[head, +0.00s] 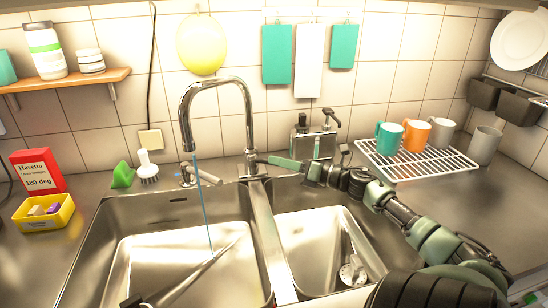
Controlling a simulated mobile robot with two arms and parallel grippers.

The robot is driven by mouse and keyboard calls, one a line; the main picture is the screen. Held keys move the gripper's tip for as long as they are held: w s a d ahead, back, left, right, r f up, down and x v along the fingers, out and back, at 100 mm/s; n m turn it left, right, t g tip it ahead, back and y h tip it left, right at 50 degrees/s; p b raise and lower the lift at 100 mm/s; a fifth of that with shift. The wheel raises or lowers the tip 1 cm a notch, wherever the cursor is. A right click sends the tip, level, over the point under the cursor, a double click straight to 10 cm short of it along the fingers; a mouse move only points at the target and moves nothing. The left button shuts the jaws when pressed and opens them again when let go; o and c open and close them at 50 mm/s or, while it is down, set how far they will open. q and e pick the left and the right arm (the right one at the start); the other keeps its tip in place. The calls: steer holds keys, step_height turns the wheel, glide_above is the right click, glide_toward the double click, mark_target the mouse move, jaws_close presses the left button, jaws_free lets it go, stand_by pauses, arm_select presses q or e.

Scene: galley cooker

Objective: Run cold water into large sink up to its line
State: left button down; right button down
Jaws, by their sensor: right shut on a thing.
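The large sink (112,235) is the left steel basin. The chrome tap (246,100) stands behind the divider, its spout turned over the large sink. A thin bluish stream of water (202,195) falls from the spout into it. I cannot make out the fill line or the water level. My right gripper (266,161) reaches in from the right and is shut at the tap's body, on what appears to be its lever; the fingers hide most of the lever. My left gripper is not in view.
A long thin object with a dark end (190,276) lies at the large sink's front. The smaller sink (318,222) holds a metal strainer-like piece. A wire rack (415,165) with mugs stands right; a brush (148,170) and yellow box (45,213) stand left.

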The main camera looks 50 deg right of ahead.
stand_by(0.3)
steer(key=c, duration=1.3)
jaws_free()
steer(key=v, duration=0.7)
steer(key=shift+s+d, duration=0.15)
steer(key=shift+s, duration=0.2)
